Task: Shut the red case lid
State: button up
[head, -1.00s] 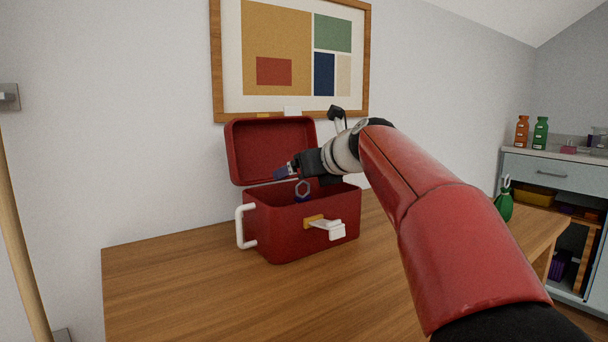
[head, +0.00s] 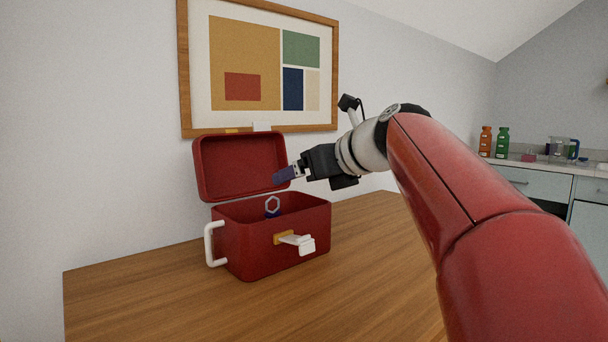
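The red case (head: 250,245) stands on the wooden desk with its lid (head: 240,165) open, tilted back toward the wall. A white latch (head: 305,246) on a yellow plate sticks out from the front, and a white handle (head: 208,245) is on the left side. My gripper (head: 284,175) is above the case opening, near the lid's right edge. Its dark fingertips point left toward the lid. I cannot tell whether they touch it or whether they are parted.
The wooden desk (head: 350,290) is bare around the case. A framed picture (head: 258,70) hangs on the wall behind the lid. A counter at the right holds an orange bottle (head: 485,142), a green bottle (head: 502,143) and other items. My red arm covers the desk's right part.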

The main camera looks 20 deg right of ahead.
aim_at(231, 165)
jog(key=k+l, duration=0.3)
jog(key=k, duration=0.15)
jog(key=k+l, duration=0.25)
jog(key=k, duration=0.2)
